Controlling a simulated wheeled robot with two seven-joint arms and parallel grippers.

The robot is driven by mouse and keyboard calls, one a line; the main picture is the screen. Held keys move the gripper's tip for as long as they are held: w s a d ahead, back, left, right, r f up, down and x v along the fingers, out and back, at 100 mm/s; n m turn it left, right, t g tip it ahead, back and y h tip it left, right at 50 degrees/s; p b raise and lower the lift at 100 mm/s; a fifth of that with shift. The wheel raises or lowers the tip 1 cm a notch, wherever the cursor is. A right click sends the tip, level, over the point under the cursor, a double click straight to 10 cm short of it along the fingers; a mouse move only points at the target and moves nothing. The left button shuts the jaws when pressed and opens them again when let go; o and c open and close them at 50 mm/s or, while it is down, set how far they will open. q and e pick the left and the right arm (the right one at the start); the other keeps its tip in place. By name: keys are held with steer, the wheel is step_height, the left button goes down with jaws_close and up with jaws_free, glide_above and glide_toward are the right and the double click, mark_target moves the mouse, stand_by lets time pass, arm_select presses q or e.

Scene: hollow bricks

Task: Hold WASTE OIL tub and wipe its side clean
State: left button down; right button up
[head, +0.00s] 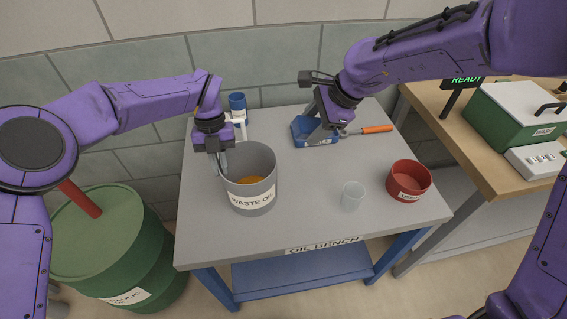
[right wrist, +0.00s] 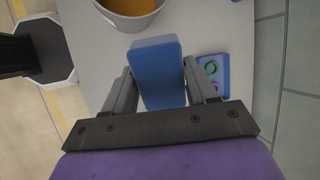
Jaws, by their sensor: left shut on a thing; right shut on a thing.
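The grey WASTE OIL tub (head: 262,170) stands upright on the left part of the bench, its label facing front and orange-brown oil (head: 250,181) inside. My left gripper (head: 222,164) points down at the tub's left rim and is shut on its wall. My right gripper (head: 322,122) is at the back of the bench, apart from the tub. In the right wrist view it is shut on a blue block (right wrist: 158,70), like a sponge. The tub's rim (right wrist: 128,22) shows at that view's top edge. I cannot make out any dirt on the tub's visible side.
A blue tray (head: 300,131) lies by my right gripper; it also shows with rings in the right wrist view (right wrist: 223,74). An orange-handled tool (head: 376,129), a clear cup (head: 352,196) and a red tub (head: 408,181) stand right. A blue-capped bottle (head: 237,104) is behind the tub. The bench's front middle is clear.

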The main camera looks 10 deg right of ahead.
arm_select(q)
steer(key=c, duration=1.1)
jaws_free()
steer(key=v, duration=1.2)
